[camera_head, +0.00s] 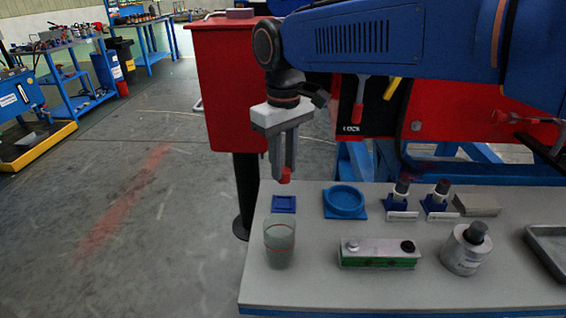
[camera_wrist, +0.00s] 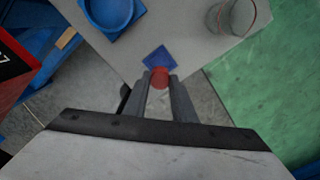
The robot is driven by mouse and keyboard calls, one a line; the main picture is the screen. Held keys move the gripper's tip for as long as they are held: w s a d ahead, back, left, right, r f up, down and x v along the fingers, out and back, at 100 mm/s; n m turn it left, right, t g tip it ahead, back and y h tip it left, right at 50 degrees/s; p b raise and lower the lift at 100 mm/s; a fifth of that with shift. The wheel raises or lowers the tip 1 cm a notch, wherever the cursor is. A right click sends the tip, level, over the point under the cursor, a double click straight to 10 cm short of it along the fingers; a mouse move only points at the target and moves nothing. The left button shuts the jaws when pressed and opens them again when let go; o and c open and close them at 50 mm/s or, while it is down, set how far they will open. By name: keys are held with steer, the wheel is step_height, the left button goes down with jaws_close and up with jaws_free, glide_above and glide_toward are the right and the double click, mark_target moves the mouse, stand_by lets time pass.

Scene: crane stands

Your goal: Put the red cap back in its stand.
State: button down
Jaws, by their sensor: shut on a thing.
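My gripper (camera_head: 284,172) is shut on the red cap (camera_head: 285,175) and points down above the back left of the table. In the wrist view the red cap (camera_wrist: 159,78) sits between the fingertips of my gripper (camera_wrist: 160,80). A small square blue stand (camera_head: 284,204) lies on the table just below the cap, with a clear gap between them. The square stand also shows just beyond the cap in the wrist view (camera_wrist: 158,57). A round blue holder (camera_head: 344,202) stands to its right. I cannot tell from a label which stand belongs to the cap.
A clear glass (camera_head: 279,244) stands in front of the square stand. A green and grey block (camera_head: 379,254), a white bottle (camera_head: 466,250), two small blue stands with dark-topped vials (camera_head: 401,191) and a grey tray (camera_head: 548,245) are further right. The table's left edge is close.

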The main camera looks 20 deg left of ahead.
glide_above(283, 203)
steer(key=shift+d+f, duration=0.1)
steer(key=shift+f, duration=2.7)
steer(key=shift+f, duration=0.25)
steer(key=shift+f, duration=0.55)
steer(key=c, duration=1.4)
jaws_free()
steer(key=shift+r, duration=2.5)
steer(key=shift+r, duration=0.1)
